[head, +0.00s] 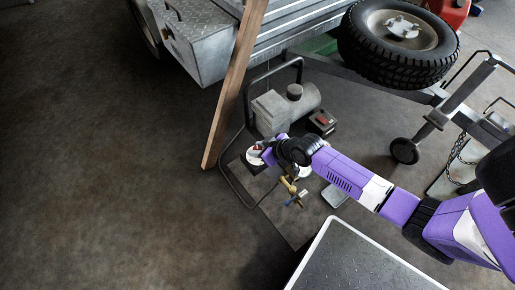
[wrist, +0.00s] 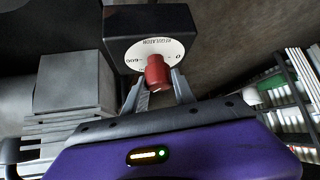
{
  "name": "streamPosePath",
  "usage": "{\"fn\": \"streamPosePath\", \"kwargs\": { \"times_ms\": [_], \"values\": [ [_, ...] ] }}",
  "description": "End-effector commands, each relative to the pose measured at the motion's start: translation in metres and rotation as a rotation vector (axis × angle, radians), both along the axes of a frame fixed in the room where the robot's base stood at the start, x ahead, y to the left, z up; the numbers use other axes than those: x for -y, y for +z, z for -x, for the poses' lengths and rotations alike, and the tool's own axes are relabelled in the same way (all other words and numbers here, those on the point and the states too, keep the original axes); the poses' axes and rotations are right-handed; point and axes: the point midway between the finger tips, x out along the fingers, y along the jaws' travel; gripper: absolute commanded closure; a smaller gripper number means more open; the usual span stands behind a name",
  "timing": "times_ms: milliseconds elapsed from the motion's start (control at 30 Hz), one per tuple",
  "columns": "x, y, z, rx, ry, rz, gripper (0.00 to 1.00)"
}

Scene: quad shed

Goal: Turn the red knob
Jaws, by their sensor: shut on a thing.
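The red knob (wrist: 157,72) stands out from a white round dial (wrist: 150,50) marked "REGULATOR" on a black box (wrist: 120,22) in the wrist view. My gripper (wrist: 158,84) is shut on the knob, one finger on each side of it. In the head view my gripper (head: 262,152) is at the white dial face (head: 253,154), low on the machine's left side. Only a little red shows there, and my arm hides part of the machine.
A grey compressor-like machine (head: 271,112) with a black tube frame stands behind my gripper. A wooden post (head: 236,85) leans close on its left. A trailer (head: 203,45) with a spare tyre (head: 398,40) is behind. Brass valves (head: 291,190) sit just below my wrist. Open floor lies left.

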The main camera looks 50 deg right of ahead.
Motion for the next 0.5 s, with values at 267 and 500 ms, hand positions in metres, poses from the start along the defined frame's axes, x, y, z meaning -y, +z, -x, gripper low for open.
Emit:
{"fn": "streamPosePath", "kwargs": {
  "times_ms": [267,500],
  "values": [
    [-0.0004,0.0016,0.0001,0.0,-0.018,-0.001,1.0],
    [-0.0001,0.0054,-0.0004,0.001,-0.103,-0.003,1.0]
  ]
}}
